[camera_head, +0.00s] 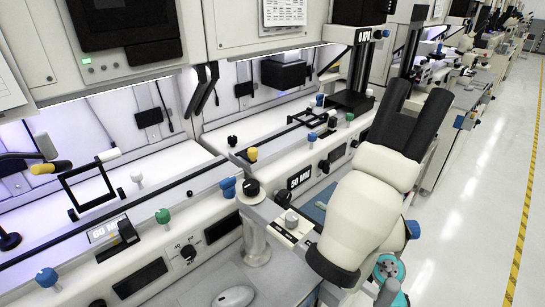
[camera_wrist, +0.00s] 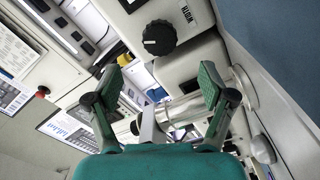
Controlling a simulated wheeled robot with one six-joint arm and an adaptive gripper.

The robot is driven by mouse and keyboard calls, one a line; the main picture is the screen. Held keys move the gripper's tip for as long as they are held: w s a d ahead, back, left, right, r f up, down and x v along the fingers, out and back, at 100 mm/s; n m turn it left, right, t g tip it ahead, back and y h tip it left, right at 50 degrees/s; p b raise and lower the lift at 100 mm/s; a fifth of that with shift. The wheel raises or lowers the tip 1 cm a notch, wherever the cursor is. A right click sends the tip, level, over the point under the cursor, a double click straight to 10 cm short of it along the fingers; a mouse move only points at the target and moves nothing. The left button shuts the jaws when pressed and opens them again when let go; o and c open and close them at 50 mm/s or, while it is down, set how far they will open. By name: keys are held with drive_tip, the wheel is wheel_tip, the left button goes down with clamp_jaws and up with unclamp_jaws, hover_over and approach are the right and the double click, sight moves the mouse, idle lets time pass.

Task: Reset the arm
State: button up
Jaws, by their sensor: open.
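My gripper (camera_wrist: 159,84) is open in the wrist view. Its two green-padded fingers stand wide apart, with nothing held between them. Behind the gap are a pale machine housing and a shiny cylindrical part (camera_wrist: 184,110); I cannot tell how far off they are. In the head view my arm, with black and cream links, reaches down over the right part of the near bench. A teal part of my arm's end shows at the bottom edge there, but the fingertips are out of frame.
A row of bonder machines runs from left to far right, with a black knob (camera_head: 250,188), a green knob (camera_head: 162,216) and a blue knob (camera_head: 46,277). A white mouse (camera_head: 233,297) lies on the near bench. The floor aisle (camera_head: 485,170) at right is clear, with a yellow-black line.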

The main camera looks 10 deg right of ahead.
drive_tip(key=shift+m+t+y, duration=0.6)
drive_tip(key=shift+t+y, duration=0.1)
drive_tip(key=shift+t, duration=0.1)
drive_tip(key=s+a, duration=0.2)
drive_tip(key=s+a+f, duration=0.1)
drive_tip(key=s+a, duration=0.1)
drive_tip(key=s, duration=0.1)
drive_tip(key=s+a+f, duration=0.1)
drive_tip(key=s, duration=0.2)
drive_tip(key=shift+s+a, duration=0.15)
drive_tip(key=shift+a, duration=0.25)
drive_tip(key=s+f+m+g+h, duration=0.1)
drive_tip(key=s+m+h, duration=0.4)
drive_tip(key=s, duration=1.5)
drive_tip(key=s+f+m+g+h, duration=0.1)
drive_tip(key=s+f+m+h, duration=0.2)
drive_tip(key=s+m, duration=0.8)
drive_tip(key=s+h, duration=0.2)
drive_tip(key=s, duration=0.7)
drive_tip(key=shift+s+m, duration=0.15)
drive_tip(key=shift+m, duration=0.25)
drive_tip(key=shift+r, duration=0.1)
